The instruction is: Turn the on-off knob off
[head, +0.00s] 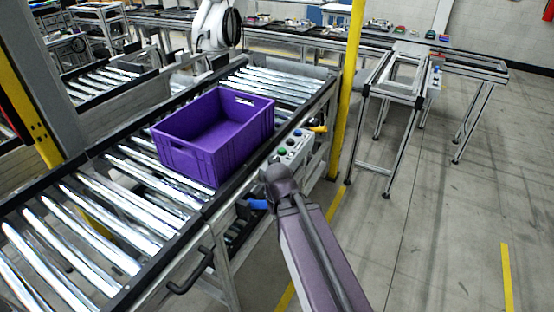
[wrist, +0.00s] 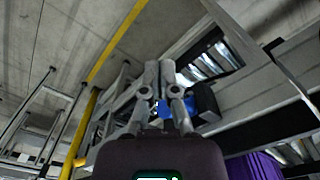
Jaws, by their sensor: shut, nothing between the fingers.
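My gripper (wrist: 159,68) is shut and empty in the wrist view, its two fingers side by side. A blue part (wrist: 184,108) on a black body (wrist: 207,100) shows just behind and to the right of the fingers. In the head view a blue part (head: 258,204) sticks out from the conveyor's side, just left of my arm's end. It may be the on-off knob, but its shape and setting are unclear. I cannot tell whether the fingers touch it. My arm hides the fingers in the head view.
A purple crate (head: 196,165) sits on the roller conveyor (head: 90,225). A grey button box (head: 291,148) with coloured buttons is on the conveyor's edge, close to my arm. A yellow post (head: 349,90) stands behind. Floor to the right is mostly clear.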

